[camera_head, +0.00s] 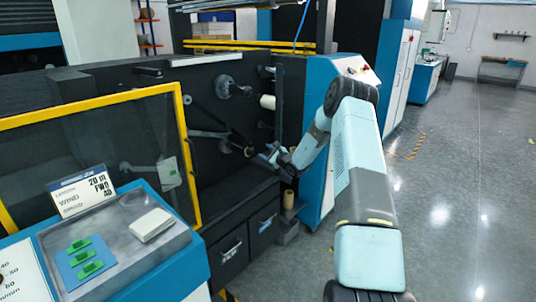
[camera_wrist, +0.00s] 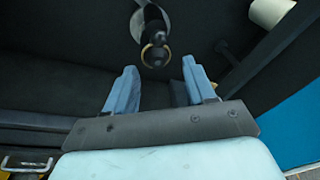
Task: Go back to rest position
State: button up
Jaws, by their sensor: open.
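My gripper (camera_wrist: 158,88) is open in the wrist view, its two blue fingers apart with nothing between them. It points into the dark bay of the laminating machine. A spindle with a round dark end and a tan ring (camera_wrist: 154,55) stands just beyond the fingertips, apart from them as far as I can tell. In the head view my gripper (camera_head: 271,158) is at the end of my outstretched arm, close to the machine's dark panel, and looks small. The spindle (camera_head: 247,151) shows there just left of the gripper.
A white roll (camera_head: 267,102) sits on the panel above the gripper. Drawers (camera_head: 232,247) lie below it. A yellow-framed guard (camera_head: 98,98) and a control console (camera_head: 120,245) are at left. The blue cabinet (camera_head: 318,185) stands close behind my arm. Open floor (camera_head: 465,200) lies to the right.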

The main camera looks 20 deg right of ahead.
jog(key=shift+s+d, duration=0.2)
jog(key=shift+s, duration=0.25)
jog(key=s+a+r+n+g+y, duration=0.35)
jog(key=s+a+r+n, duration=0.25)
jog(key=s+a+r, duration=0.4)
jog(key=s+a+r+n+g+y, duration=0.2)
jog(key=s+a+r+n+g, duration=0.25)
jog(key=a+r+n, duration=0.5)
jog(key=s+a+r+n+g+h, duration=0.15)
jog(key=s+r, duration=0.25)
jog(key=s, duration=0.5)
jog(key=s+a+r+n+g+h, duration=0.1)
jog(key=s+r+n+g, duration=0.1)
jog(key=s+r, duration=0.5)
jog(key=s+d+n+h, duration=0.3)
jog(key=s+d+h, duration=0.1)
jog(key=s, duration=1.2)
jog(key=s+d+n+t+h, duration=0.1)
jog(key=s+d+n+h, duration=0.2)
jog(key=s, duration=1.2)
jog(key=shift+s+d+h, duration=0.4)
jog(key=shift+d+h, duration=0.7)
jog(key=shift+d, duration=0.05)
